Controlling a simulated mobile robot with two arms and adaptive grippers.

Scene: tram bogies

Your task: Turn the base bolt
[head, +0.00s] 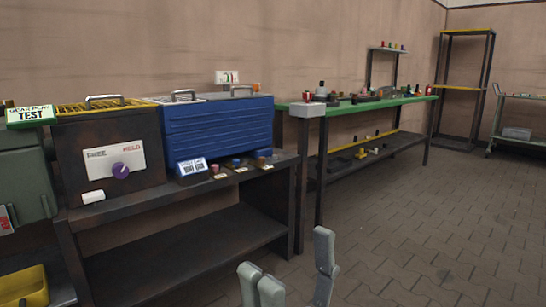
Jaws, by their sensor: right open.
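I cannot pick out a base bolt in the head view. My right gripper (292,266) shows at the bottom centre, its grey fingers pointing up and spread apart with nothing between them. It is in front of the dark bench, over the floor and apart from everything. My left gripper is not in view. A dark box (80,150) at the left has a white plate (113,163) marked FREE and HELD with a purple knob (120,171). A blue ribbed box (218,135) stands right of it.
Both boxes stand on a dark bench (190,252) with an open lower shelf. A GEAR PLAY TEST sign (30,115) is at the far left. A green-topped bench (352,106) with small parts runs along the wall. A shelf rack (464,88) stands behind. The paved floor (420,230) at right is clear.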

